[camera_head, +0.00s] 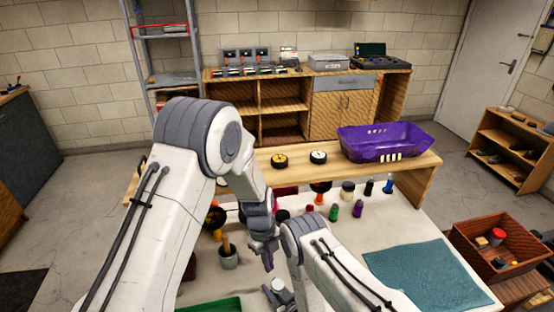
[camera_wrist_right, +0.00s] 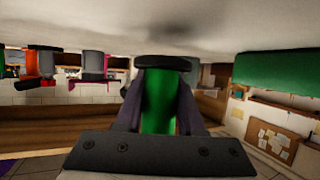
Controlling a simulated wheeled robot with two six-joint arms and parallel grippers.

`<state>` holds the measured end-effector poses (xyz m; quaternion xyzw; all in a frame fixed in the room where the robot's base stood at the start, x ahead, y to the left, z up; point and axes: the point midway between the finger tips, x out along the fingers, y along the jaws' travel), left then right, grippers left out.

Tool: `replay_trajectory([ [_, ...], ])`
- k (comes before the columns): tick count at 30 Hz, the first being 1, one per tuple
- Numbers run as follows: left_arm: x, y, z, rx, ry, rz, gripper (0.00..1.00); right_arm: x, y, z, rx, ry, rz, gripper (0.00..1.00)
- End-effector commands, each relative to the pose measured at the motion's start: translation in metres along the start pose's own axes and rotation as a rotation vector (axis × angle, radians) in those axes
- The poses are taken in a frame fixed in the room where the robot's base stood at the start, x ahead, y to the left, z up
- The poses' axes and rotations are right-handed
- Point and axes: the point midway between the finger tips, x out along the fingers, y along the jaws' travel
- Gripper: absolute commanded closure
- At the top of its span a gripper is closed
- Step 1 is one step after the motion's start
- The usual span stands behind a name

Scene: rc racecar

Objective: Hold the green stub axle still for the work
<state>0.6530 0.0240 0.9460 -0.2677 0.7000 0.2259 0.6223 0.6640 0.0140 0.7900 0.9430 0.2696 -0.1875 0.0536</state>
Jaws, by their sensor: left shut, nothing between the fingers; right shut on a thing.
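In the right wrist view my right gripper (camera_wrist_right: 158,90) is shut on a green part, the green stub axle (camera_wrist_right: 158,108), which sits between its dark fingers. A dark flat disc shows at the far end of the green part; I cannot tell whether it belongs to it. In the head view the right arm's links hide the held part. My left gripper (camera_head: 265,252) points down over the white table, shut and empty, just left of my right arm.
A purple bin (camera_head: 385,142) and two wheels (camera_head: 280,160) stand on the raised wooden shelf. Several coloured small parts, including a green one (camera_head: 334,212), stand before it. A teal cloth (camera_head: 425,275) lies at right, beside a wooden crate (camera_head: 465,250).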

Motion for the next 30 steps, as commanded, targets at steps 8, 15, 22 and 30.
replay_trajectory([
  [8, 0.000, 0.000, 0.000, 0.000, 0.000, 0.000, 1.00, 0.000, 0.000, 0.000, 0.000, 0.000, 0.000, 1.00],
  [15, 0.000, 0.000, 0.000, 0.000, 0.000, 0.000, 1.00, 0.000, 0.000, 0.000, 0.000, 0.000, 0.000, 0.27],
  [22, 0.000, 0.000, 0.000, 0.000, 0.000, 0.000, 1.00, -0.001, 0.000, 0.000, 0.000, 0.000, 0.000, 0.27],
  [30, 0.000, 0.000, 0.000, 0.000, 0.000, 0.000, 1.00, -0.038, 0.000, 0.002, 0.002, -0.005, 0.001, 0.27],
])
